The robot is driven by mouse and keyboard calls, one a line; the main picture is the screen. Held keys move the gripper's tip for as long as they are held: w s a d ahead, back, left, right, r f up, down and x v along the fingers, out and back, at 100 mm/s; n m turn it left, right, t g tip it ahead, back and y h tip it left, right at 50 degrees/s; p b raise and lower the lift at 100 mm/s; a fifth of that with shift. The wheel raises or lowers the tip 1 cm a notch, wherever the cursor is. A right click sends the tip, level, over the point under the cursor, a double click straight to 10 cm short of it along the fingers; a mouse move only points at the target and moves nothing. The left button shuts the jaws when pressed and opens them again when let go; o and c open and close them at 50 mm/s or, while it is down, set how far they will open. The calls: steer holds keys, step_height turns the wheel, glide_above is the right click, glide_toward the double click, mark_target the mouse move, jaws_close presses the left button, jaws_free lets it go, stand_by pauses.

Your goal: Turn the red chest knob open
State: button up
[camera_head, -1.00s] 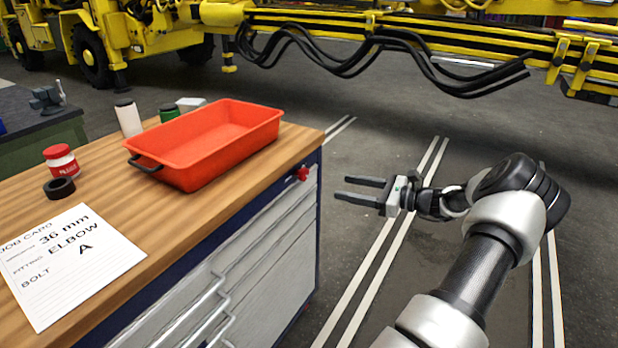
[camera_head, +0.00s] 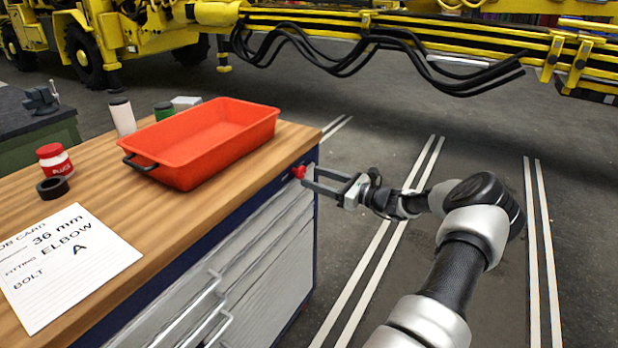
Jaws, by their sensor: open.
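The red knob (camera_head: 299,172) sits on the dark blue upper edge of the tool chest (camera_head: 262,262), near its right corner, just below the wooden top. My gripper (camera_head: 308,180) is open, its two fingers pointing left at the knob. The fingertips are at or very close to the knob in the picture. I cannot tell whether they touch it or whether the knob lies between them. The chest's grey drawers with their bar handles look shut.
An orange-red tray (camera_head: 205,145) stands on the wooden top (camera_head: 180,225) above the knob. A job card (camera_head: 65,265), a black tape roll (camera_head: 53,189) and a red-and-white jar (camera_head: 55,160) lie left. Floor right of the chest is clear. Black hoses (camera_head: 380,50) hang from the yellow boom behind.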

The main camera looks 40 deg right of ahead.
mark_target(303, 174)
steer(key=shift+x, duration=1.5)
steer(key=shift+c, duration=0.3)
steer(key=c, duration=1)
